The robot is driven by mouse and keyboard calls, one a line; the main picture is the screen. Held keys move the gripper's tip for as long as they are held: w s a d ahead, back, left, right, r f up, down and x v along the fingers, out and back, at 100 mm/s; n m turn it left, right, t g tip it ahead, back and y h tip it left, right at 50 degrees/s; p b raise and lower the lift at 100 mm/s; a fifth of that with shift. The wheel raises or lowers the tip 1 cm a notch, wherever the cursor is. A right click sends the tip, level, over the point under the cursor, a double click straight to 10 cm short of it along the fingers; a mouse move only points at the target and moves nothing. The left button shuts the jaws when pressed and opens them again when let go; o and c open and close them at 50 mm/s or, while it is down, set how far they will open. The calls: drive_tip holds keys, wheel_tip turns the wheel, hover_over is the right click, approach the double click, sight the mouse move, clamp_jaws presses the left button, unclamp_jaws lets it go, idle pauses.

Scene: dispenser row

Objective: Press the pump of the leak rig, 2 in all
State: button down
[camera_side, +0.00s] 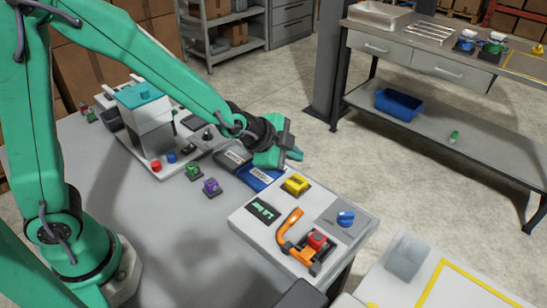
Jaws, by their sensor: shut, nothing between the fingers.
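A light grey panel box (262,237) at the table's front right carries an orange curved handle (288,228), a red block (317,239) in a dark frame, a blue knob (345,218), a yellow block (296,184) and a small dark display with green marks (263,211). No readable label says which part is the leak rig's pump. My gripper (292,155) is shut and empty. It is above and behind the yellow block in the picture, apart from the panel's controls. It partly covers the blue tray-like item (259,179).
A white and teal machine (147,115) with a red button (156,165) and a blue button (171,157) stands at the back left. Green (194,171) and purple (212,187) small blocks sit between it and the panel. A workbench (440,75) stands across the floor.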

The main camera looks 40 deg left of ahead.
sight(292, 181)
idle(0.8)
drive_tip(key=shift+w+a+r, duration=0.1)
drive_tip(key=shift+a+r, duration=0.05)
drive_tip(key=shift+r, duration=1.75)
drive_tip(key=shift+f, duration=0.1)
drive_tip(key=shift+f, duration=4.35)
